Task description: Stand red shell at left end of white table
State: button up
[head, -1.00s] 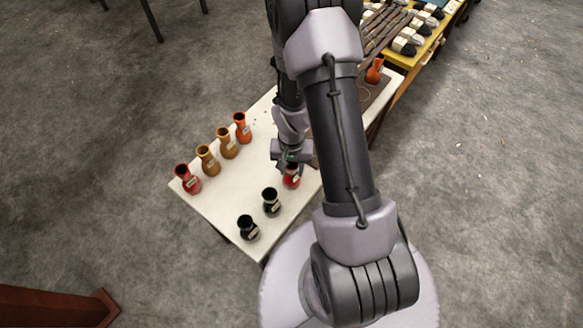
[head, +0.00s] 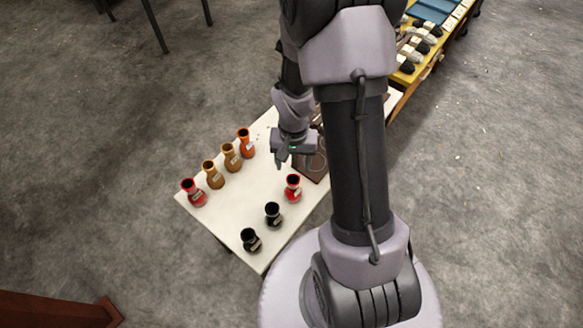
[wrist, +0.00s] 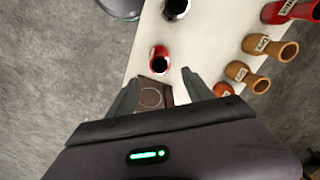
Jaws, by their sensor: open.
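The white table (head: 235,205) carries several goblet-shaped drum shells. One red shell (head: 293,188) stands upright near the table's right edge, beside the black ones; it also shows in the wrist view (wrist: 159,62). Another red shell (head: 194,194) stands at the left corner, at the end of a row; it shows at the top right of the wrist view (wrist: 292,10). My gripper (head: 293,161) is open and empty above the table, higher than and behind the nearer red shell. In the wrist view that shell is beyond the open fingers (wrist: 162,84), not touching them.
Two brown shells (head: 214,175) (head: 231,158) and an orange one (head: 246,143) continue the left row. Two black shells (head: 273,214) (head: 251,240) stand along the front. A dark brown board (head: 314,166) lies at the right. The table's middle is clear.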

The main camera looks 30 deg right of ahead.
jog(key=a+r+t, duration=0.1)
jog(key=a+r, duration=0.2)
jog(key=r, duration=0.5)
jog(key=a+r+t, duration=0.2)
jog(key=a+r, duration=0.1)
jog(key=r, duration=0.5)
jog(key=s+a+r+n+t+y, duration=0.2)
jog(key=s+a+r, duration=0.6)
jog(key=s+r, duration=0.3)
jog(key=shift+s+a+r+n+t, duration=0.2)
jog(key=shift+a+r+n+t, duration=0.15)
jog(key=shift+r, duration=0.4)
jog(key=shift+d, duration=0.1)
